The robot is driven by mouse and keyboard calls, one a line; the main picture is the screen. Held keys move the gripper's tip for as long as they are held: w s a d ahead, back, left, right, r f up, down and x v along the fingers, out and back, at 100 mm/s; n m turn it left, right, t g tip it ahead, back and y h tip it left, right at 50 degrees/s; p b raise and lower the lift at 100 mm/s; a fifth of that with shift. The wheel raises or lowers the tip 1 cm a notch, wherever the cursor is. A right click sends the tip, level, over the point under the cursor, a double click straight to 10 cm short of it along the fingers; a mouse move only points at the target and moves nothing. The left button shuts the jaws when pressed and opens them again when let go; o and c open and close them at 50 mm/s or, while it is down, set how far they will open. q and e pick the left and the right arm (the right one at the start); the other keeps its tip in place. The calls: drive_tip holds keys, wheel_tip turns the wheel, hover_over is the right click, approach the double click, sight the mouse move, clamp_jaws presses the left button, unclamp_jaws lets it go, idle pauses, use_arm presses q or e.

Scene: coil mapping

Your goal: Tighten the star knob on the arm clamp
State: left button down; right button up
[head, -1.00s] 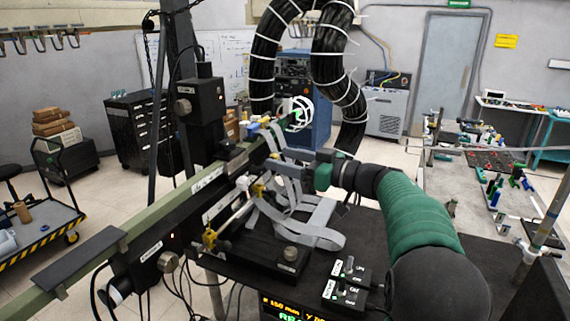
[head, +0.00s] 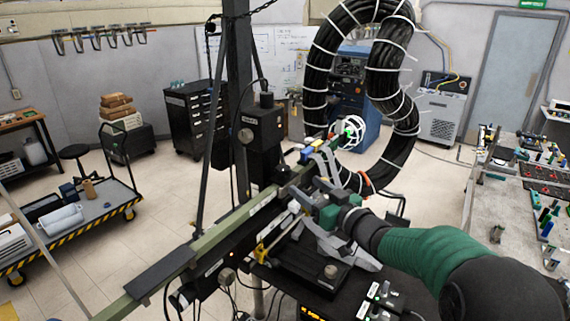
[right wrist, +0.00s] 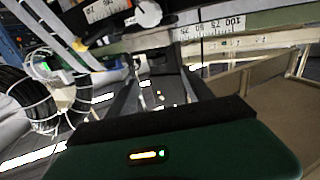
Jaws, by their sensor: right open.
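My right gripper (head: 318,208) reaches in from the right at the olive green rail assembly and points left. Its jaws are open in the right wrist view (right wrist: 158,82), with nothing clearly between them. A round silver knob (right wrist: 147,13) shows beyond the fingers at the top of that view. I cannot tell which is the clamp's star knob. My left gripper is out of view.
The olive rail (head: 215,235) runs diagonally past a dark post (head: 238,70). A thick black cable loop (head: 320,85) rises behind. A ruler scale (right wrist: 225,25) crosses the wrist view. A cart (head: 95,215) stands left.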

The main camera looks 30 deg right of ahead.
sight(287, 172)
drive_tip(key=w+p, duration=0.1)
drive_tip(key=w, duration=0.2)
drive_tip(key=w+p, duration=0.1)
drive_tip(key=w, duration=0.2)
drive_tip(key=w+p, duration=0.1)
drive_tip(key=w, duration=0.3)
drive_tip(key=shift+d, duration=0.4)
drive_tip(key=shift+w+a, duration=0.15)
drive_tip(key=shift+w, duration=0.3)
drive_tip(key=shift+w+a, duration=0.15)
drive_tip(key=shift+a, duration=0.1)
